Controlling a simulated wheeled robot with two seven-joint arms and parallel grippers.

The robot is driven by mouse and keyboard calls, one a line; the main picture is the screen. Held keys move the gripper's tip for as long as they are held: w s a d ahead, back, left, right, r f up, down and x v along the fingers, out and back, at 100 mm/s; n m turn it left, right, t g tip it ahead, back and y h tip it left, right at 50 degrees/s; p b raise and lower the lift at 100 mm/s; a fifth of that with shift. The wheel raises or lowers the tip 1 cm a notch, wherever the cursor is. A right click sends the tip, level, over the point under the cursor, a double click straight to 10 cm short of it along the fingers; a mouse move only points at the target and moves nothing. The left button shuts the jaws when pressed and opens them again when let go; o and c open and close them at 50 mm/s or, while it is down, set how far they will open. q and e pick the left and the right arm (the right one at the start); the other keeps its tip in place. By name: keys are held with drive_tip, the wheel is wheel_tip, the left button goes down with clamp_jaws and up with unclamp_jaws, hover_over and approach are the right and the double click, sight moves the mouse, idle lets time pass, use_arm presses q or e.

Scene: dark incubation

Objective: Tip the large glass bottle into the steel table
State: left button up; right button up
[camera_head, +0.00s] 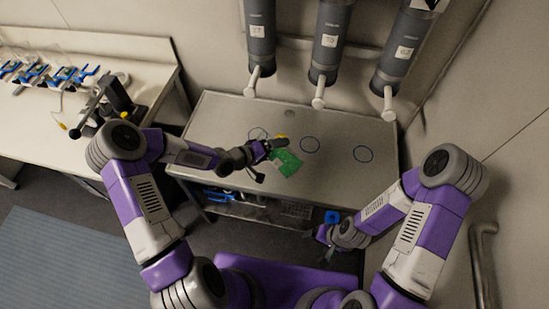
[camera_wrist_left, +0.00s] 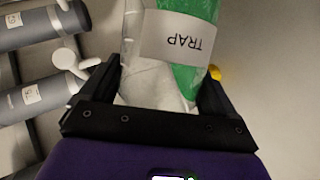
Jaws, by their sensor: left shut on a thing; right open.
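The large glass bottle (camera_wrist_left: 165,75) holds green liquid and has a white label reading TRAP. In the head view its green part (camera_head: 287,161) shows above the front of the steel table (camera_head: 215,125). My left gripper (camera_head: 268,150) is shut on the bottle; its fingers lie on either side of the glass in the left wrist view (camera_wrist_left: 160,95). The bottle looks tilted, with the green toward one side. Its mouth is not clearly visible. My right gripper (camera_head: 328,232) is open and empty, low in front of the table's right part.
Three grey cylinders (camera_head: 328,40) with white spouts hang on the wall behind the table. Blue rings (camera_head: 310,144) mark the tabletop, which is otherwise mostly clear. A lower shelf (camera_head: 260,208) holds items.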

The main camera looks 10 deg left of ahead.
use_arm(q)
drive_tip(key=shift+r, duration=0.15)
idle(0.3)
drive_tip(key=shift+r+n+h+p, duration=0.3)
drive_tip(key=shift+r+p, duration=0.05)
drive_tip(key=shift+p, duration=0.75)
drive_tip(key=shift+r+n+p, duration=0.2)
drive_tip(key=shift+n+p, duration=0.1)
drive_tip(key=shift+p, duration=0.35)
drive_tip(key=shift+r+n+h+p, duration=0.4)
drive_tip(key=shift+r+h+p, duration=0.15)
drive_tip(key=shift+p, duration=0.25)
